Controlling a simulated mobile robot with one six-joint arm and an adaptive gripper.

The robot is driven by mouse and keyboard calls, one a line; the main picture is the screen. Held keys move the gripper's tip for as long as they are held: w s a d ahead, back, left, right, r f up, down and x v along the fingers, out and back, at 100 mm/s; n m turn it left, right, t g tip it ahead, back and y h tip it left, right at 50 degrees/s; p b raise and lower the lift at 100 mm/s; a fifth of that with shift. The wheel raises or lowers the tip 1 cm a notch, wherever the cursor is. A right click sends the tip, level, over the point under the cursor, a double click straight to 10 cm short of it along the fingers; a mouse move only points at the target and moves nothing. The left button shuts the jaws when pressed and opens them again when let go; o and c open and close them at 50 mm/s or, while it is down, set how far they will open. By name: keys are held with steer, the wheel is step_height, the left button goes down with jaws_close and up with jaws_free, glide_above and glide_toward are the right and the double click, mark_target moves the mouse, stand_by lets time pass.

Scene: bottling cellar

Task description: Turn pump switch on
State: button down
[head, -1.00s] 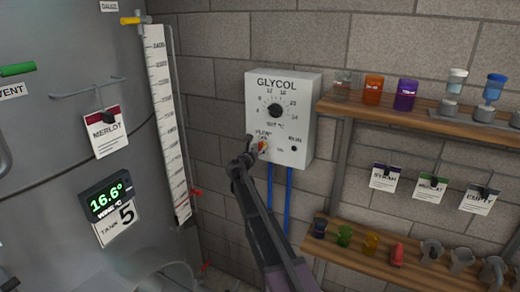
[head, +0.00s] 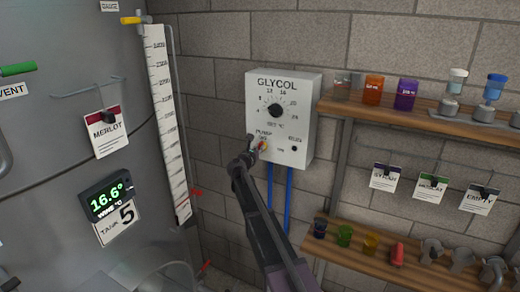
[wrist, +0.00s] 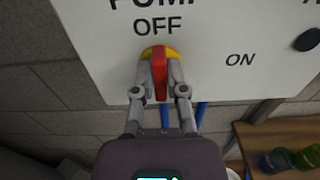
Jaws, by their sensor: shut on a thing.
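The pump switch in the wrist view (wrist: 160,72) is a red lever on a yellow round base. It is upright, pointing at the OFF label (wrist: 157,27); the ON label (wrist: 240,60) lies to its right. My gripper (wrist: 160,88) has a finger on each side of the lever and is shut on it. In the head view, my gripper (head: 252,153) is at the lower left of the white GLYCOL box (head: 300,100) and partly hides the switch. The RUN lamp (head: 293,148) looks dark.
A black dial (head: 275,110) sits above the switch. Blue pipes (head: 288,195) run down below the box. Wooden shelves with cups (head: 430,120) stand to the right, a steel tank (head: 50,160) and white level gauge (head: 165,120) to the left.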

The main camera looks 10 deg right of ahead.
steer(key=m, duration=0.4)
steer(key=shift+s+d+m, duration=0.1)
steer(key=shift+d+m, duration=0.05)
steer(key=shift+m, duration=0.15)
steer(key=shift+s+d+f+m+b, duration=0.1)
steer(key=shift+f+m+b, duration=0.1)
steer(key=shift+m, duration=3.15)
steer(key=shift+s+d+f+m+b, duration=0.1)
steer(key=shift+f+m+b, duration=0.05)
steer(key=shift+m, duration=3.2)
steer(key=c, duration=0.7)
jaws_free()
steer(key=shift+w, duration=0.1)
